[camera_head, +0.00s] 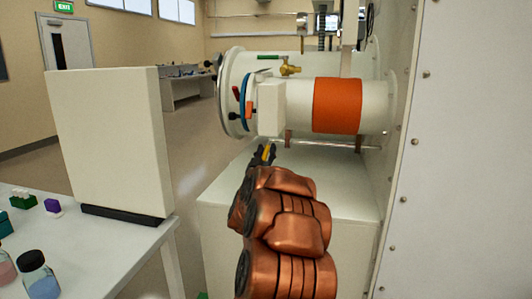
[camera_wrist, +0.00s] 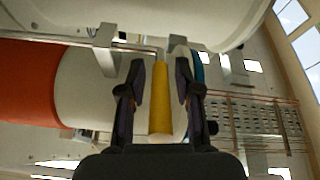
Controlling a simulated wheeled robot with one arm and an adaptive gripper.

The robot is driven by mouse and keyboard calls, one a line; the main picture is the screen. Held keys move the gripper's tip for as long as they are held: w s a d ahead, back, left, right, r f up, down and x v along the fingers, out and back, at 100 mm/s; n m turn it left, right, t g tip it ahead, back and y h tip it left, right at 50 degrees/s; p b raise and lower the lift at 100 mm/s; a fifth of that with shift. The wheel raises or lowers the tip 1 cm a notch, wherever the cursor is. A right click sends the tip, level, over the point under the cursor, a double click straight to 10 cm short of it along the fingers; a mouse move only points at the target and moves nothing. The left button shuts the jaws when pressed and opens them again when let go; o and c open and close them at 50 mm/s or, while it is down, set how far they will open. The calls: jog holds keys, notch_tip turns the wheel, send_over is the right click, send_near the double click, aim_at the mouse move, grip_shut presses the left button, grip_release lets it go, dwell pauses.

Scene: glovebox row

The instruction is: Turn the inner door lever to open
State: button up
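A yellow bar-shaped lever grip (camera_wrist: 160,97) lies between the two dark fingers of my gripper (camera_wrist: 158,95) in the wrist view, with a narrow gap on either side. A thin metal rod runs from its far end to the left. In the head view my gripper (camera_head: 263,156) is below the white cylindrical chamber (camera_head: 298,104), with a bit of yellow between its fingers. The chamber also shows in the wrist view (camera_wrist: 85,90). I cannot tell from the head view how the lever joins the chamber, as my gripper covers it.
A white cabinet (camera_head: 300,215) stands beneath. A table at left holds a white panel (camera_head: 108,140) and bottles (camera_head: 38,273).

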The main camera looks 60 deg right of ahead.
grip_shut()
jog(key=shift+r, duration=0.1)
dwell(0.4)
